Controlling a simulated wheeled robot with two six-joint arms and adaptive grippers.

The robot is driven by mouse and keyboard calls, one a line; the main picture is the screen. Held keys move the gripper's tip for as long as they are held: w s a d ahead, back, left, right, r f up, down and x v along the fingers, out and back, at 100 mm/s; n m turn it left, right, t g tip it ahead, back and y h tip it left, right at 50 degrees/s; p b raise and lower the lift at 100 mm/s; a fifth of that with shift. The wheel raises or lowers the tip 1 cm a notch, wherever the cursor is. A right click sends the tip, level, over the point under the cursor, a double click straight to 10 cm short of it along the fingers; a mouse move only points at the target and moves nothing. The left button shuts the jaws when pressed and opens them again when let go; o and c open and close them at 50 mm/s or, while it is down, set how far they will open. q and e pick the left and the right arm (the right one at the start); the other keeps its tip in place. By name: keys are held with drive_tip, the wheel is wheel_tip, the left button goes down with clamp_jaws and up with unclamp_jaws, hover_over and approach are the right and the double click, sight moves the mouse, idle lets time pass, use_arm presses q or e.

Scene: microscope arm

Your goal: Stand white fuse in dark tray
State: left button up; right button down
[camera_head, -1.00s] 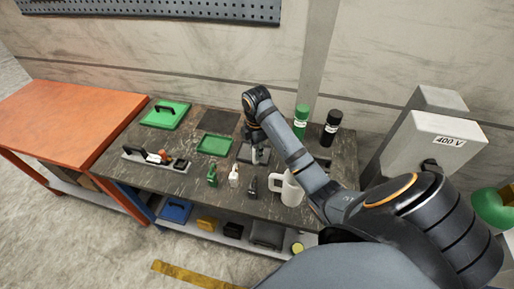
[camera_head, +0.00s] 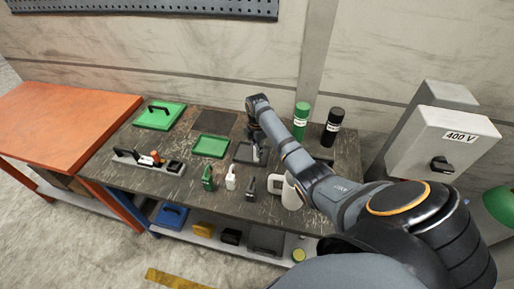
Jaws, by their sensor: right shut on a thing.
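The dark tray (camera_head: 240,158) lies on the dark worktop, right of a green tray. My right gripper (camera_head: 261,151) is over its right part, seen from behind and small. It is shut on a small pale piece (camera_head: 264,157), mostly hidden by the gripper. I cannot tell for sure whether this is a white fuse, or whether it touches the tray floor. Another small white upright piece (camera_head: 231,178) stands on the worktop in front of the trays, between a green one (camera_head: 208,178) and a dark one (camera_head: 250,188). My left gripper is not in view.
A white mug (camera_head: 290,192) stands close under my right forearm. Green (camera_head: 301,117) and black (camera_head: 332,128) canisters stand behind the arm. The green tray (camera_head: 210,146), a green lid (camera_head: 160,116) and a holder with small parts (camera_head: 150,163) are to the left.

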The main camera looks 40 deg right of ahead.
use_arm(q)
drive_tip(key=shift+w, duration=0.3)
use_arm(e)
drive_tip(key=shift+f, duration=0.1)
drive_tip(key=c, duration=1.2)
unclamp_jaws()
drive_tip(key=shift+f, duration=0.1)
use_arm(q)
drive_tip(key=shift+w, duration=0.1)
use_arm(e)
wheel_tip(320, 180, up, 10)
drive_tip(key=b, duration=0.2)
drive_tip(key=shift+f+b, duration=0.25)
drive_tip(key=shift+b, duration=0.05)
wheel_tip(320, 180, up, 2)
drive_tip(key=shift+r+p, duration=0.1)
drive_tip(key=shift+p, duration=0.8)
use_arm(q)
drive_tip(key=shift+p, duration=0.35)
use_arm(e)
drive_tip(key=shift+r, duration=0.4)
drive_tip(key=shift+f, duration=0.1)
